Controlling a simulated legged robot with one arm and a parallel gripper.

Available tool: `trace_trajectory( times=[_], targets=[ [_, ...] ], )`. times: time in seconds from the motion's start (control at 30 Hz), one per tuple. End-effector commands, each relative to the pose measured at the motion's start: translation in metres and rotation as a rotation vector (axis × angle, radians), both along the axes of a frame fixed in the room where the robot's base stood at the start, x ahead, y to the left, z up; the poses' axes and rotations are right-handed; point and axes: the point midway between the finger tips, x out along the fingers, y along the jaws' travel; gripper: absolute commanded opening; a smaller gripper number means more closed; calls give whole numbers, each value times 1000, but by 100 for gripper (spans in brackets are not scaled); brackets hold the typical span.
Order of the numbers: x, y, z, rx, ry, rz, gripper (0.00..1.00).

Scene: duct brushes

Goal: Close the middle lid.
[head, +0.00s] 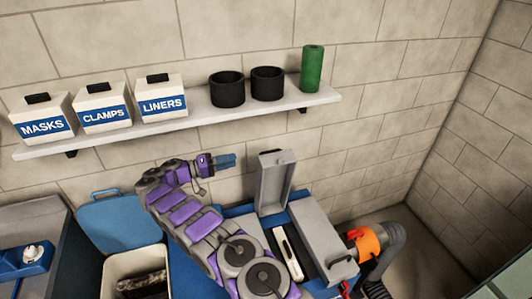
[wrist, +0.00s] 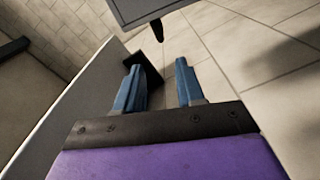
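A blue case (head: 238,212) with grey lids stands in front of the wall. One grey lid (head: 272,185) stands upright, with a dark handle at its top edge. Below it is an open compartment holding a pale, long object (head: 289,252). To its right, another grey lid (head: 318,235) lies flat. My arm hides the case's left part, so I cannot confirm which lid is the middle one. My gripper (head: 226,161) is in the air left of the upright lid, apart from it. In the wrist view, its blue fingers (wrist: 158,88) are spread and empty.
A shelf (head: 205,118) above holds labelled boxes (head: 103,112), two black cups (head: 247,88) and a green cylinder (head: 312,68). A bin with a raised blue lid (head: 118,218) stands left. An orange-collared hose (head: 366,243) is right. A grey panel (wrist: 140,10) shows in the wrist view.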

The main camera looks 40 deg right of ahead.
Motion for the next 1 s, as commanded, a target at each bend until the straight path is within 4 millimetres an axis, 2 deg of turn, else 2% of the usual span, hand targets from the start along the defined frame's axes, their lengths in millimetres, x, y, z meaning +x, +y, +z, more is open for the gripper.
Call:
trace_trajectory(
  times=[0.1,0.47,0.8,1.0],
  targets=[
    [-4,-19,0,5,0,-6,38],
    [-18,-65,2,-1,1,-7,38],
    [-31,-123,1,0,2,-2,38],
    [-36,-144,0,4,1,-5,38]
  ],
)
